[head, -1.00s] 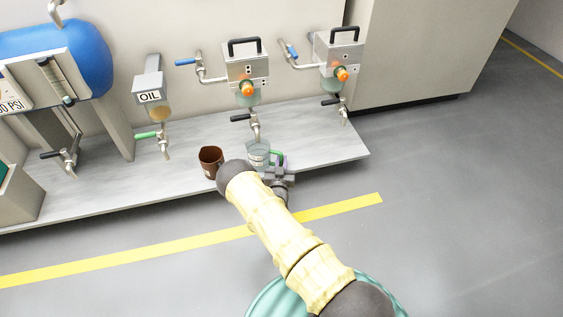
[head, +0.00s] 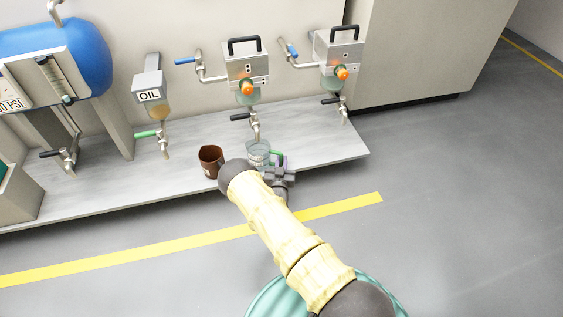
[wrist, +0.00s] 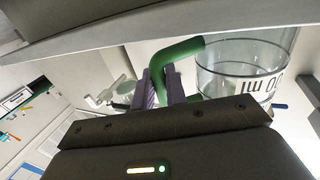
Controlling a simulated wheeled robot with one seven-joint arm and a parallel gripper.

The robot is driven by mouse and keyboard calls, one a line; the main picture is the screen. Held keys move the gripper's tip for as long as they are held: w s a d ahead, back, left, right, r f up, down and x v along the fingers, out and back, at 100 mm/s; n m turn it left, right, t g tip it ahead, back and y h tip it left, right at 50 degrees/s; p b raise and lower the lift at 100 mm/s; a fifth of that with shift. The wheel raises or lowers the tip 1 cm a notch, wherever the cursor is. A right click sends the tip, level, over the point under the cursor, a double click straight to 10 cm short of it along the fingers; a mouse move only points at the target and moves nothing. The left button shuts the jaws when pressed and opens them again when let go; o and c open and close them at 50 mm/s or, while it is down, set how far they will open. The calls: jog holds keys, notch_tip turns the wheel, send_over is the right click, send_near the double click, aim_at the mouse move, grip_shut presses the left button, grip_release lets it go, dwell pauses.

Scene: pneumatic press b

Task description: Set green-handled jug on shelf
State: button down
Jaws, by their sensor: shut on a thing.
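The clear jug (head: 257,153) with the green handle (head: 277,154) is at the front part of the grey shelf (head: 315,143), right of the brown cup. My gripper (head: 281,163) is at the jug's right side, its purple fingers shut on the green handle. In the wrist view the fingers (wrist: 160,88) close around the handle (wrist: 180,52), and the jug (wrist: 240,62) with black marks shows beside them, upside down. The shelf's edge (wrist: 150,30) hides the jug's base there, so I cannot tell whether it touches the shelf.
The brown cup (head: 210,161) stands close to the jug's left. A tap (head: 254,126) hangs just behind and above the jug. An oil dispenser (head: 150,97) is further left, another tap (head: 341,106) right. The shelf's right end is bare.

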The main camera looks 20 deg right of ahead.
jog(key=shift+f, duration=0.1)
jog(key=c, duration=1.3)
grip_release()
jog(key=shift+c, duration=0.2)
jog(key=p+v, duration=0.8)
jog(key=v, duration=0.9)
jog(key=shift+s, duration=0.2)
jog(key=shift+w+a, duration=0.1)
